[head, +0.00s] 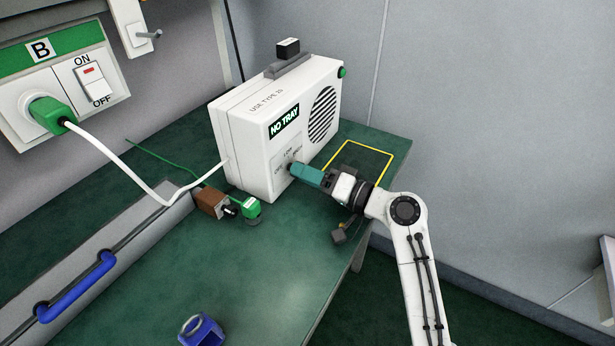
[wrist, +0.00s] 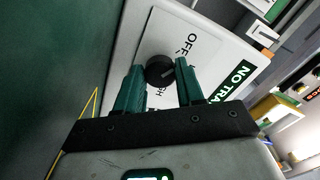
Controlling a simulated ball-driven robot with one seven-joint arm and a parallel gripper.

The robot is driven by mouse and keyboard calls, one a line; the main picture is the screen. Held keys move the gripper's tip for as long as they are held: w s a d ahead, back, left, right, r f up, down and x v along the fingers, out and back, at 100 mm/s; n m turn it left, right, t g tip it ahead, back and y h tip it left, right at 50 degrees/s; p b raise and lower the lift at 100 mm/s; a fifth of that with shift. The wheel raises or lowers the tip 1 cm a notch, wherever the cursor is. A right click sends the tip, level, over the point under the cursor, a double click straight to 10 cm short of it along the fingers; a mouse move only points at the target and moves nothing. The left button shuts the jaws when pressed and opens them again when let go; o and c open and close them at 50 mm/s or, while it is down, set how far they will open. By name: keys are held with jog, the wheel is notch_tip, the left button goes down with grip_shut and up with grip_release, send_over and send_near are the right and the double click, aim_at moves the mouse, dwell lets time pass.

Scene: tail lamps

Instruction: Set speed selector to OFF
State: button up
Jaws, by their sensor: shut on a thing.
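The speed selector is a small round black knob (wrist: 160,69) on the front of a white machine (head: 250,150). In the wrist view the knob sits between the two teal fingers of my gripper (wrist: 160,75), which are closed on its sides. The word OFF is readable above and right of the knob, and part of another label shows below it. A pale mark shows on the knob, but I cannot tell exactly where it points. In the head view my gripper (head: 297,170) reaches the machine's front, and its fingers mostly hide the knob.
A white cable runs to a wall socket panel (head: 55,90). A yellow outlined square (head: 362,160) is right of the machine. A blue object (head: 201,330) stands in front.

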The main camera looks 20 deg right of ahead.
jog(key=shift+f, duration=0.15)
jog(key=o, duration=1)
jog(key=shift+o, duration=0.2)
jog(key=v, duration=1)
jog(key=shift+s+d, duration=0.2)
jog(key=shift+s, duration=0.15)
